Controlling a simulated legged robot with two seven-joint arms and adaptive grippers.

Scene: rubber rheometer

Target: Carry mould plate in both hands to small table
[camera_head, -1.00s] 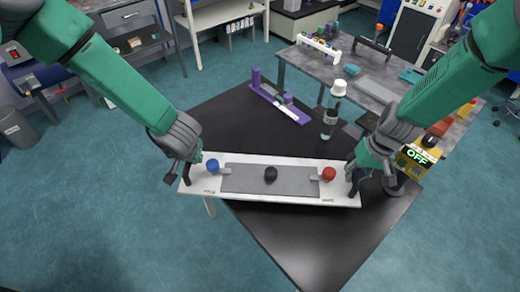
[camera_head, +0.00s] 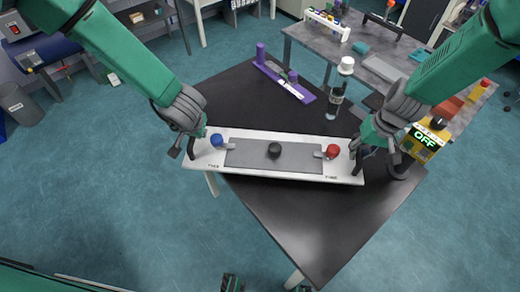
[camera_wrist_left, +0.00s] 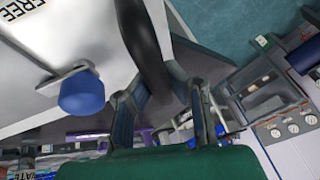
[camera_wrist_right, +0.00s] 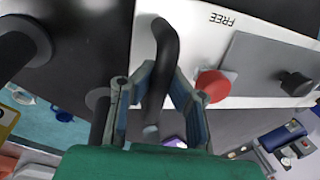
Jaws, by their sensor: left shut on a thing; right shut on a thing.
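The mould plate is a long white board (camera_head: 205,160) with a grey panel (camera_head: 245,155) in its middle. It carries a blue knob (camera_head: 217,140), a black knob (camera_head: 274,150) and a red knob (camera_head: 333,151). My left gripper (camera_head: 194,148) is shut on the black handle (camera_wrist_left: 145,45) at its left end. My right gripper (camera_head: 358,152) is shut on the black handle (camera_wrist_right: 163,60) at its right end. The plate looks about level over the black table (camera_head: 330,225), its left end past the table edge. I cannot tell whether it touches the table.
A grey bench (camera_head: 325,55) with a rack stands behind.

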